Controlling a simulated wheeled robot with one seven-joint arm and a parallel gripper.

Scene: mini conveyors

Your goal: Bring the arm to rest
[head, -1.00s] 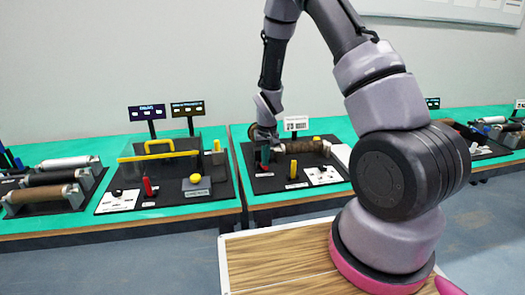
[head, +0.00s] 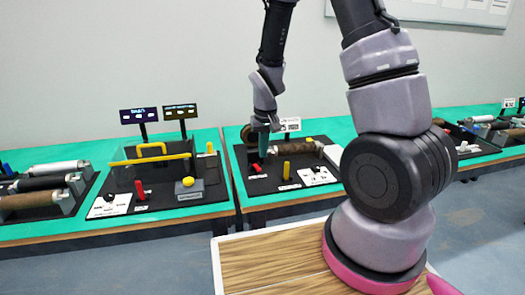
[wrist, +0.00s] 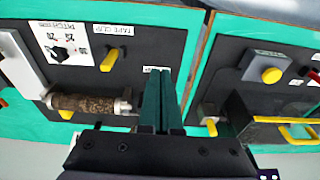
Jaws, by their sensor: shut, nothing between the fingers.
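My gripper (head: 264,154) is above the left part of the black panel (head: 280,188) on the right-hand green table. Its dark green fingers (wrist: 163,100) are closed together with nothing between them. In the head view it is close to a small red handle (head: 257,168), which looks low and tilted; I cannot tell whether they touch. A brown roller (head: 298,147) lies to its right and also shows left of the fingers in the wrist view (wrist: 85,103). My arm reaches up from its pink-ringed base and down to the panel.
A yellow post (head: 286,171) stands on the same panel. The left table's panel holds a clear guard with a yellow bar (head: 152,158), a red lever (head: 140,190) and a yellow button (head: 188,181). More rollers (head: 45,183) sit at far left. Air above the tables is free.

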